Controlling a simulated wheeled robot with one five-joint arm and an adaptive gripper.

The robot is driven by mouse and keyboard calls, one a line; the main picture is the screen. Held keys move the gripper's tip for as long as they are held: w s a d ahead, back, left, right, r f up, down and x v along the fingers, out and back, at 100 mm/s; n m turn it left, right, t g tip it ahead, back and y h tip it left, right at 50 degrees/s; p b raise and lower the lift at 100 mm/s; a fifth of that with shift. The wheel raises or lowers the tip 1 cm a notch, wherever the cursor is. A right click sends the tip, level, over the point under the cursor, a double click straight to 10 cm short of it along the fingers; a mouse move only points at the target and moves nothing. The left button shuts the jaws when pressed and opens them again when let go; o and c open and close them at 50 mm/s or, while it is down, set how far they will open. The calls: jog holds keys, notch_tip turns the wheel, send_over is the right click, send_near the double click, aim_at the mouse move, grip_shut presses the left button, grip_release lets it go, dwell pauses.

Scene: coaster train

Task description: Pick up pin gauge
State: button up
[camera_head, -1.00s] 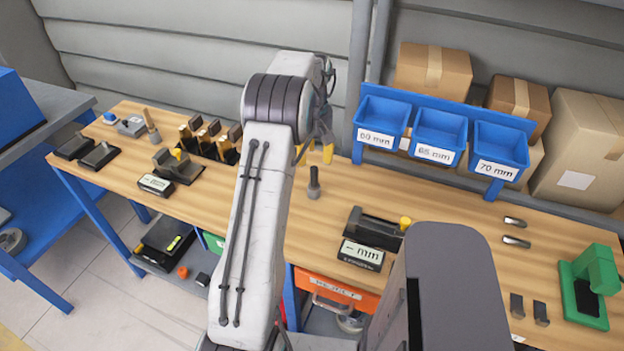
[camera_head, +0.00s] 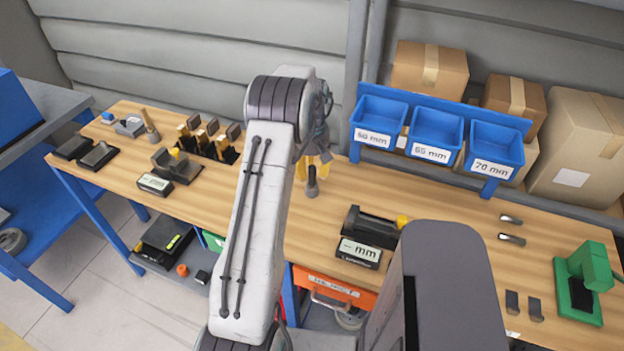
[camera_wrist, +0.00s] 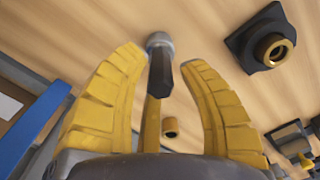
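A small upright piece with a dark grip and a grey round end, which looks like the pin gauge (camera_head: 312,187), stands on the wooden bench. In the wrist view the pin gauge (camera_wrist: 161,72) shows between the tips of the yellow fingers. My gripper (camera_head: 316,165) is just above and behind it in the head view, partly hidden by my arm. In the wrist view my gripper (camera_wrist: 165,60) is open, with a clear gap between each side finger and the pin gauge. Whether anything touches it, I cannot tell.
A black measuring fixture (camera_head: 372,226) with a mm display (camera_head: 358,253) stands to the right. Blue bins (camera_head: 436,138) labelled in mm stand behind. A row of dark and brass pieces (camera_head: 208,140) is on the left. A green press (camera_head: 582,283) stands far right.

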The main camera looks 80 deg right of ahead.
grip_shut()
jog(key=shift+r, duration=0.1)
dwell(0.4)
